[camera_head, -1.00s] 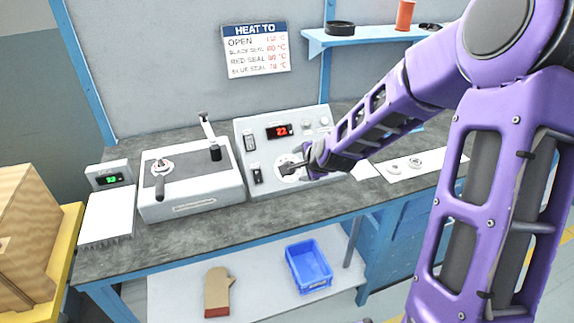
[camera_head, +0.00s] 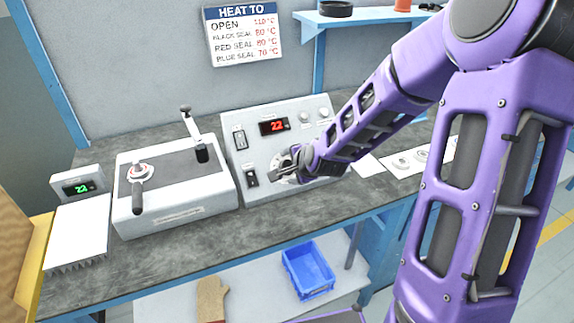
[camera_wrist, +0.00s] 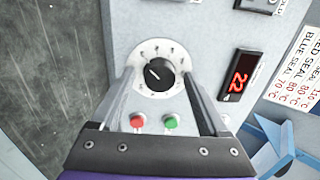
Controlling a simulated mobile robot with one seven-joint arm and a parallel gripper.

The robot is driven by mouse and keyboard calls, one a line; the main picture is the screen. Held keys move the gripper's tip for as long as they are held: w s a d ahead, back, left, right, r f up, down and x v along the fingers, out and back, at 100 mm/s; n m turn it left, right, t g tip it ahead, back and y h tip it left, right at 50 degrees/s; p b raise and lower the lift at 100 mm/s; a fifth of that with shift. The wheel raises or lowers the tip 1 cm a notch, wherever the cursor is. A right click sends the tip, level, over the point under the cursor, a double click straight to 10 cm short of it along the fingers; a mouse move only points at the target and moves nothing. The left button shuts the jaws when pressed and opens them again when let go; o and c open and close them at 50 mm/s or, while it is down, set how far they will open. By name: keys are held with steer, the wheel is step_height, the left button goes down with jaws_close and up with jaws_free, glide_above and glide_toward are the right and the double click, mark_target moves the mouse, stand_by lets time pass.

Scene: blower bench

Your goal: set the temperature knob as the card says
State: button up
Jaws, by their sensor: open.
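The temperature knob (camera_wrist: 158,73) is a round black knob with a white pointer line on a white numbered dial. In the wrist view the line points to the upper left; the dial numbers are too small to read surely. My gripper (camera_wrist: 158,78) is open, with one finger on each side of the dial; contact cannot be told. In the head view my gripper (camera_head: 288,166) mostly hides the knob. The red display (camera_head: 273,127) reads 22.
The panel has black rocker switches (camera_head: 240,138), and green (camera_wrist: 170,121) and red (camera_wrist: 137,121) buttons near my fingers. Left stands a grey device (camera_head: 170,205) with levers, then a small green display (camera_head: 77,188). A blue bin (camera_head: 308,270) sits on the lower shelf.

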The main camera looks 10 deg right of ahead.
jaws_close()
stand_by(0.5)
steer(key=shift+r+m, duration=0.1)
steer(key=shift+m, duration=0.2)
steer(key=shift+m+p, duration=0.85)
steer(key=shift+m, duration=0.15)
steer(key=m+p, duration=0.1)
steer(key=m, duration=0.2)
steer(key=shift+m, duration=0.3)
steer(key=m, duration=0.3)
steer(key=shift+m+p, duration=0.3)
steer(key=shift+p, duration=0.05)
steer(key=shift+m+h, duration=0.3)
steer(key=shift+m, duration=1.7)
